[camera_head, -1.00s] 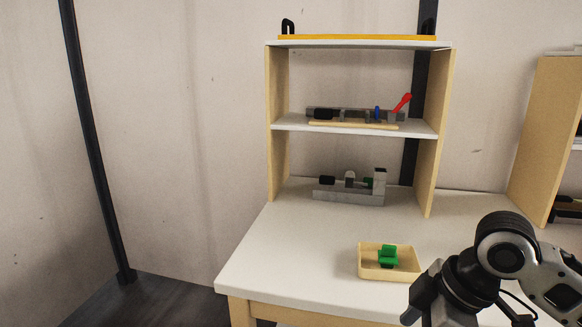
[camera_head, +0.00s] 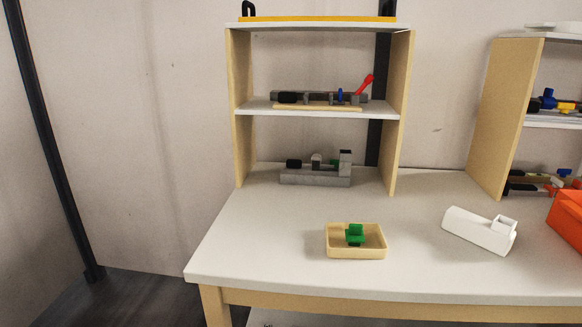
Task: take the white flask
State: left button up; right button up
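A white object (camera_head: 480,230) lies on the table at the right, a long sloping body with a raised square rim at its right end. It is the only white loose item on the tabletop; I cannot tell from its shape whether it is the flask. It stands apart from the tan tray on its left and the orange box on its right. Neither of my grippers is in view.
A tan tray (camera_head: 343,253) holds a green part (camera_head: 355,234). A wooden shelf (camera_head: 240,110) with grey fixtures stands behind it; a second shelf (camera_head: 505,120) and an orange box (camera_head: 568,222) are at the right. The table's (camera_head: 260,240) front left is clear.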

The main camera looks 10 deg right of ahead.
aim_at(497, 236)
jog(key=z, duration=1.35)
